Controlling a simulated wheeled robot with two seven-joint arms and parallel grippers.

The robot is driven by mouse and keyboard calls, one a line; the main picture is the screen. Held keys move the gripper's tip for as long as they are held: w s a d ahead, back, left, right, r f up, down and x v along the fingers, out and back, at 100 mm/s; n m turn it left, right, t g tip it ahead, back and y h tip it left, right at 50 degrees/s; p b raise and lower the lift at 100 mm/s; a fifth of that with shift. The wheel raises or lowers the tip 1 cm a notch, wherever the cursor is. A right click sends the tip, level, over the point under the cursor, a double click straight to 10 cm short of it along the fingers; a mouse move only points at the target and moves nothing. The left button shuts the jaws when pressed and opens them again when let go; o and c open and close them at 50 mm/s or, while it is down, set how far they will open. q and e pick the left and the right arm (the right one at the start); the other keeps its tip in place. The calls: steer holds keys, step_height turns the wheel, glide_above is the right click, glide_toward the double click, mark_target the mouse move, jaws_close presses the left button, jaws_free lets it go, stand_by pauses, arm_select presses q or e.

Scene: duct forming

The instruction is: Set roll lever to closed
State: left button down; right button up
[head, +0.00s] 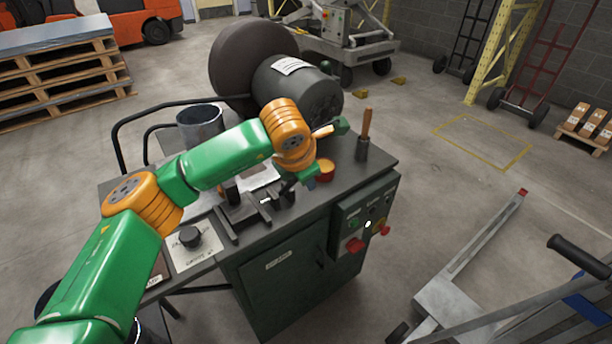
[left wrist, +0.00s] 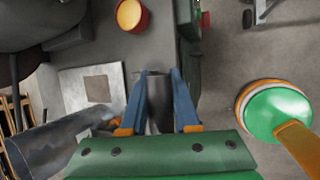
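My left gripper (head: 292,188) hangs over the dark green machine bench (head: 265,270) in the head view. In the left wrist view its two blue fingers (left wrist: 158,78) stand apart on either side of a dark grey post-like part (left wrist: 158,105). I cannot tell whether the fingers press on it. No part is clearly recognisable as the roll lever; an upright wooden handle (head: 367,123) stands in a grey holder at the bench's right back corner. Another wooden handle (head: 323,130) lies partly behind my wrist. My right gripper is out of view.
A red cup with a yellow top (head: 325,170) stands beside the gripper. A large dark roll (head: 300,92) is behind. A metal duct (head: 200,122) stands at the left, and a control box (head: 368,215) is on the front. A pallet jack (head: 465,285) stands at the right.

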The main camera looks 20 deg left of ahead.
arm_select(q)
steer(key=c, duration=0.6)
jaws_free()
steer(key=shift+c, duration=0.2)
steer(key=s+d+r, duration=0.2)
steer(key=s+r, duration=0.1)
steer(key=s, duration=0.2)
steer(key=shift+s+d+r, duration=0.3)
steer(key=shift+s, duration=0.1)
